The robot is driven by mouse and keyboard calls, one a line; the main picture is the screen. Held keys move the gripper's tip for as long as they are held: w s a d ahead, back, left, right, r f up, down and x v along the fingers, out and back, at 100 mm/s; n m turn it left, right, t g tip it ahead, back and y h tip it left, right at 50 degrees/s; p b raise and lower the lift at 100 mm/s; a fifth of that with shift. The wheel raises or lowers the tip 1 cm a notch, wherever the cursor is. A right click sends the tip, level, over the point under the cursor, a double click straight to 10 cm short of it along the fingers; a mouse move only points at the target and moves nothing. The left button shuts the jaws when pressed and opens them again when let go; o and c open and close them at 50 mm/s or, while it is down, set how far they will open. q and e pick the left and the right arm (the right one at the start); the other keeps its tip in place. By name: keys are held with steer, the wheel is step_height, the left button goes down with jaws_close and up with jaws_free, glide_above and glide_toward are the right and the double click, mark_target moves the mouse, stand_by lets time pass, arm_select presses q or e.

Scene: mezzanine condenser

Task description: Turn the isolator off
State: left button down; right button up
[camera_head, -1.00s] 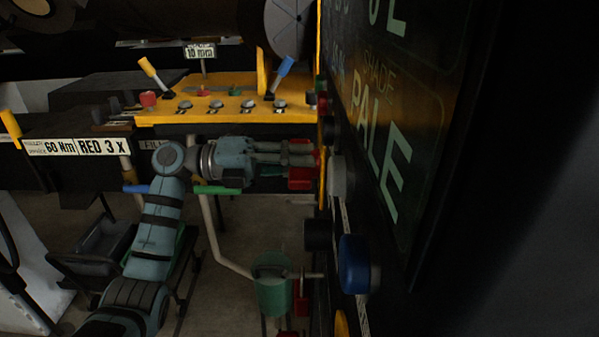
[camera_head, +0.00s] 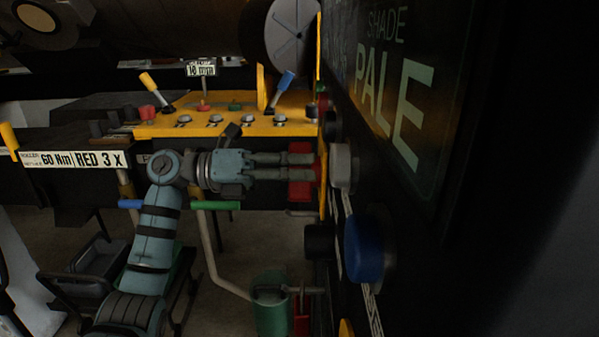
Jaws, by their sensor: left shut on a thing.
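My left gripper (camera_head: 303,166) reaches in from the left, level, with its fingers against the side of the dark panel. It is shut on a red handle (camera_head: 300,190), which I take to be the isolator's. Red shows above and below the fingers, and the part between them is hidden. A yellow plate (camera_head: 323,186), seen edge-on, stands just behind the red handle on the panel. The panel is seen at a steep angle, so the handle's exact setting cannot be told. My right gripper is not in view.
A grey knob (camera_head: 342,166), a black knob (camera_head: 319,241) and a large blue knob (camera_head: 366,248) stick out of the panel nearby. A yellow console (camera_head: 235,116) with levers stands behind. A green bucket-like container (camera_head: 271,313) is below.

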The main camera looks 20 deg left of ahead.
arm_select(q)
steer(key=shift+f, duration=0.15)
steer(key=c, duration=1.4)
jaws_free()
steer(key=shift+c, duration=0.2)
steer(key=v, duration=1.2)
